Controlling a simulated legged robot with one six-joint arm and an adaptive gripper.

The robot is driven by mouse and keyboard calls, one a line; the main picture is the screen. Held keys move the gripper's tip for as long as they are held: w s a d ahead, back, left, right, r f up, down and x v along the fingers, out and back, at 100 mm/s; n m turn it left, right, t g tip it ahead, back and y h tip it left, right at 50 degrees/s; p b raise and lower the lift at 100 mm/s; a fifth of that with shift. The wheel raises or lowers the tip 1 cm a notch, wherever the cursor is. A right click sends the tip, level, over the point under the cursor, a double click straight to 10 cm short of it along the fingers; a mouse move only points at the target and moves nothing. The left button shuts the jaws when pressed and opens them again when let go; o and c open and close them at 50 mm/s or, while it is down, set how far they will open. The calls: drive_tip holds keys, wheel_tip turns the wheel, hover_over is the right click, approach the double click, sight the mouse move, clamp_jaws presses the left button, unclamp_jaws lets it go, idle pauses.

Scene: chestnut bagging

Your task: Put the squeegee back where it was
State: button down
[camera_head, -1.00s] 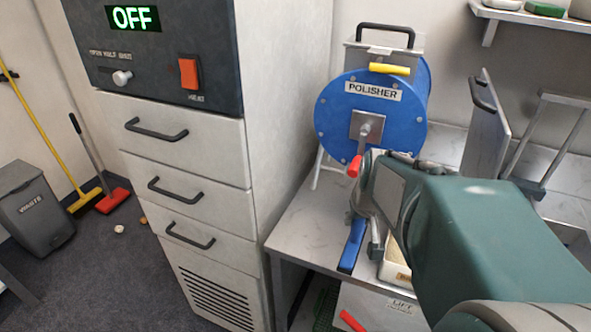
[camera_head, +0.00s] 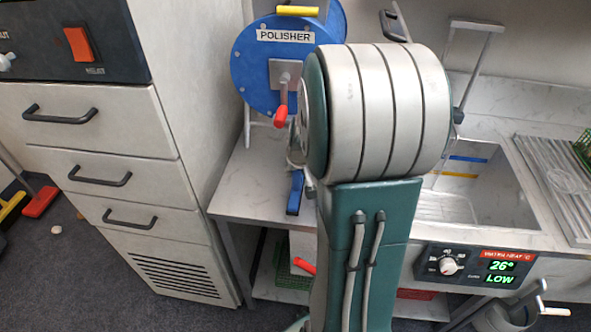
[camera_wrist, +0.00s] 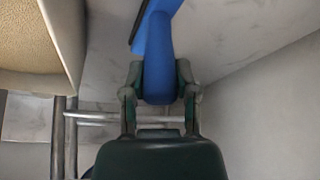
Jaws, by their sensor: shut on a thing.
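The squeegee's blue handle (camera_wrist: 158,60) runs between my gripper's fingers (camera_wrist: 158,88) in the wrist view, and the fingers are shut on it. My arm stands in front there and hides the gripper and the rest of the tool. I cannot tell whether the squeegee touches the bench.
A blue polisher drum (camera_head: 258,70) with a red-handled crank stands behind my arm. A drawer cabinet (camera_head: 100,120) is at left. A sink (camera_head: 490,205) and control panel (camera_head: 472,264) lie right. In the wrist view a cream-topped box (camera_wrist: 35,40) is close at left.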

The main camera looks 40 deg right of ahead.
drive_tip(key=shift+a+f, duration=0.1)
drive_tip(key=shift+f, duration=0.05)
drive_tip(key=shift+c, duration=1.9)
unclamp_jaws()
drive_tip(key=shift+r, duration=0.35)
drive_tip(key=v, duration=1.2)
drive_tip(key=s+a+r+n+y, duration=0.1)
drive_tip(key=s+a, duration=0.4)
drive_tip(key=a, duration=0.6)
drive_tip(key=s+a+r+n+t, duration=0.1)
drive_tip(key=s+a+r+n, duration=0.2)
drive_tip(key=a, duration=0.8)
drive_tip(key=shift+s+r+t+y, duration=0.3)
drive_tip(key=shift+s+y, duration=0.1)
drive_tip(key=shift+s, duration=0.65)
drive_tip(key=shift+a, duration=0.15)
